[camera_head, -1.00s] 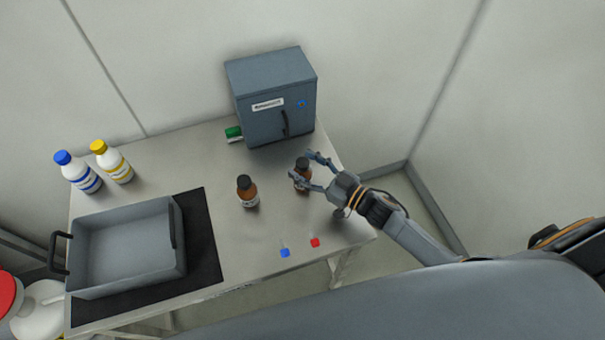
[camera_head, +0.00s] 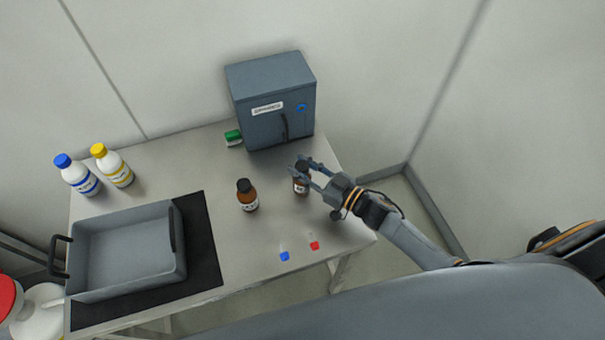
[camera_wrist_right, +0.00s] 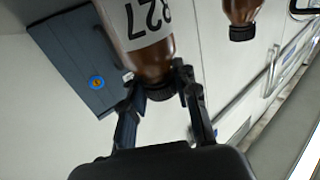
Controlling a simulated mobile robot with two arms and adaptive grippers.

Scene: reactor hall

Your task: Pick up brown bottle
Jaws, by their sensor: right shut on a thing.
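Two brown bottles with black caps stand on the metal table. The right brown bottle (camera_head: 301,184) is between the fingers of my right gripper (camera_head: 303,170), which is shut on it near the cap. In the right wrist view this bottle (camera_wrist_right: 140,35) shows a white label with "827", and my right gripper's fingers (camera_wrist_right: 160,95) are at its neck and cap. The other brown bottle (camera_head: 247,196) stands apart to the left; it also shows in the right wrist view (camera_wrist_right: 241,14). I cannot tell whether the held bottle touches the table. My left gripper is not in view.
A grey cabinet (camera_head: 272,100) stands behind the bottles, with a green-capped item (camera_head: 233,138) beside it. A grey tray (camera_head: 125,290) on a black mat (camera_head: 203,250), blue-capped (camera_head: 78,176) and yellow-capped (camera_head: 113,168) bottles are left. Small blue (camera_head: 284,256) and red (camera_head: 314,245) pieces lie in front.

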